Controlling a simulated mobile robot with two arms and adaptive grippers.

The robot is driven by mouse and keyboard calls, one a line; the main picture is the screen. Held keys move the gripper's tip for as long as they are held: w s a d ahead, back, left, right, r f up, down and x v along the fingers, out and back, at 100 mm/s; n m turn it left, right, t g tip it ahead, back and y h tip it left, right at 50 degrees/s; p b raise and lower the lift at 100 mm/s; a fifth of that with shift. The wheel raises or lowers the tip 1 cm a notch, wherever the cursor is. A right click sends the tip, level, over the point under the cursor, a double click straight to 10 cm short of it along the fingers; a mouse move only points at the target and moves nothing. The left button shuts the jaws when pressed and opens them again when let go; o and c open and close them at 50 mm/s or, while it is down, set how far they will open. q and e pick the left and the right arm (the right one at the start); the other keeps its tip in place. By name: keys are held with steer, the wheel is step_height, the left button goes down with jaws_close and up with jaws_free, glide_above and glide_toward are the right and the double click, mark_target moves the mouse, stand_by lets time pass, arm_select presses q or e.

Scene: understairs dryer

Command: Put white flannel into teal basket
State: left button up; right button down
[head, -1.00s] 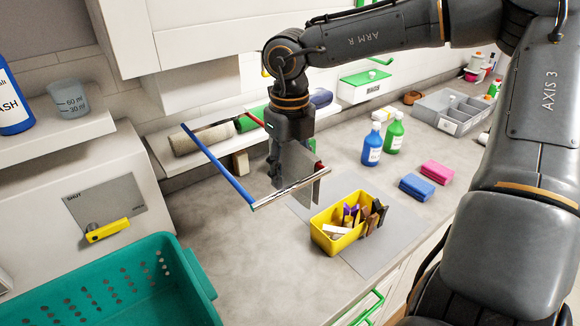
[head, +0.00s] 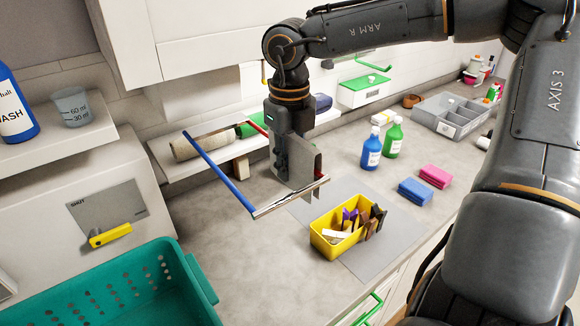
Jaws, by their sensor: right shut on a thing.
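My right gripper (head: 284,166) points down over the counter and is shut on the white flannel (head: 309,172), a thin flat sheet that looks greyish here. The gripper partly hides the sheet. The sheet hangs by the silver front bar of a frame with a blue left arm (head: 220,175); I cannot tell whether they touch. The teal basket (head: 194,268) is at the lower left, well apart from the gripper, with its lower part cut off by the picture. My left gripper is out of view.
A yellow tub (head: 333,247) with several small items stands on a grey mat below the gripper. Rolled cloths, including a cream one (head: 187,147), lie on the low shelf behind. Blue and green bottles (head: 393,137) stand at right. The counter's left part is clear.

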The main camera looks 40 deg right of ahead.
steer(key=shift+r+p, duration=2.6)
steer(key=shift+r, duration=2.3)
steer(key=shift+f, duration=0.1)
